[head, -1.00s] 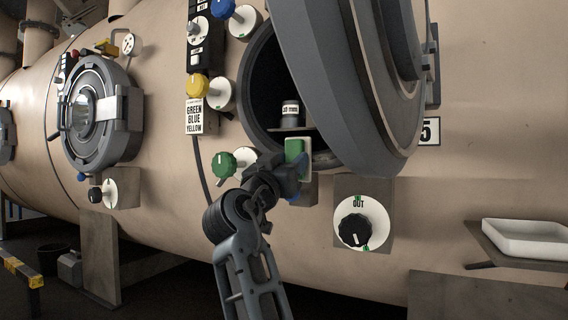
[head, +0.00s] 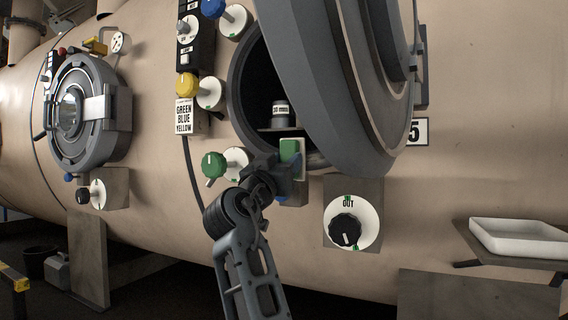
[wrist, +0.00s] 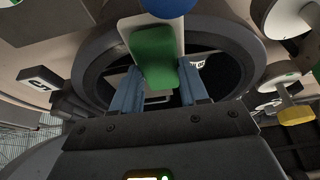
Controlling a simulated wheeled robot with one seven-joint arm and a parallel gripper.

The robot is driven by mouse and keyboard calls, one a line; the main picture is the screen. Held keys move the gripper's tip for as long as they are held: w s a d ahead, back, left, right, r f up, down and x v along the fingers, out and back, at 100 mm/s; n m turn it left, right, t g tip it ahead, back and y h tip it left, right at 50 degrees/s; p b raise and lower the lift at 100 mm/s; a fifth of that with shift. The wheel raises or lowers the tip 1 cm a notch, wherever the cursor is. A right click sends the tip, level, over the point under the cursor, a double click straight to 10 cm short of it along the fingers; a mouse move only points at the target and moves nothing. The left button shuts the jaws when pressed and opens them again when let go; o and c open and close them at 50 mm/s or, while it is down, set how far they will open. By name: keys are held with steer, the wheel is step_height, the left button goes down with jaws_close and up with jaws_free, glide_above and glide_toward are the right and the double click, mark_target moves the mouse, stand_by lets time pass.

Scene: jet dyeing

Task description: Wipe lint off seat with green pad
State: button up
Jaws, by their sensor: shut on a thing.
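My gripper (head: 282,172) is shut on the green pad (head: 290,148), just in front of the lower rim of the open round port. In the wrist view the pad (wrist: 154,56) stands out between my two blue fingers (wrist: 166,86). A pale plate (wrist: 126,28) shows behind the pad; I cannot tell whether they touch. The seat appears to be the grey ring (head: 237,92) around the opening, and the ring also shows in the wrist view (wrist: 88,62). My gripper and the pad hide part of its lower edge. I cannot make out any lint.
The thick grey door (head: 345,90) hangs open at the port's right. A small labelled cylinder (head: 280,112) stands on a shelf inside. Green (head: 213,165), yellow (head: 187,84) and blue (head: 213,7) knobs line the left. A black OUT dial (head: 345,230) and white tray (head: 520,238) are lower right.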

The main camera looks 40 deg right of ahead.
mark_target(304, 162)
steer(key=shift+w+d, duration=0.2)
steer(key=shift+d, duration=0.3)
steer(key=shift+w+d, duration=0.15)
steer(key=shift+d, duration=0.35)
steer(key=shift+s+d+p, duration=0.2)
steer(key=shift+s+d, duration=0.2)
steer(key=shift+s, duration=0.7)
steer(key=shift+s+d+p, duration=0.15)
steer(key=shift+s+d, duration=0.3)
steer(key=shift+s, duration=0.65)
steer(key=shift+s+d+p, duration=0.2)
steer(key=shift+s+d, duration=0.2)
steer(key=shift+s, duration=0.7)
steer(key=shift+w+a+f+b, duration=0.1)
steer(key=shift+w+a+b, duration=0.25)
steer(key=shift+w+b, duration=0.35)
steer(key=shift+w+a, duration=0.25)
steer(key=shift+w, duration=0.6)
steer(key=shift+w+a, duration=0.35)
steer(key=shift+w, duration=0.55)
steer(key=shift+w+a, duration=0.35)
steer(key=shift+w, duration=0.5)
